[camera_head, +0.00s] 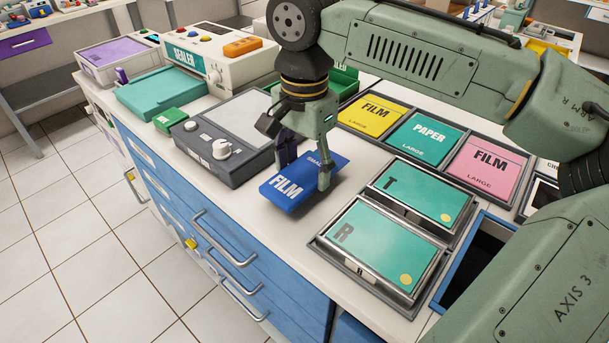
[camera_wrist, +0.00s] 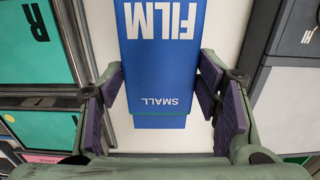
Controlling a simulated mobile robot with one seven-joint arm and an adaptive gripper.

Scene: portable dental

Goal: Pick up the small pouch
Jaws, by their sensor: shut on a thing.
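The small pouch (camera_head: 292,186) is blue and reads "FILM" and "SMALL". It is over the white counter, beside the grey device with a white knob, and looks tilted in the head view. My gripper (camera_head: 305,168) is shut on it, one finger pad at each long side. In the wrist view the pouch (camera_wrist: 161,70) lies between the pads of my gripper (camera_wrist: 161,88), with its "SMALL" end toward the palm. A small blue strip shows beyond that end. I cannot tell for sure whether the pouch touches the counter.
The grey device (camera_head: 220,165) stands left of the pouch. Trays with teal "T" (camera_head: 412,196) and "R" (camera_head: 378,245) packs are at the right. Yellow (camera_head: 372,114), teal (camera_head: 425,140) and pink (camera_head: 482,168) large pouches lie behind. The counter's front edge is close.

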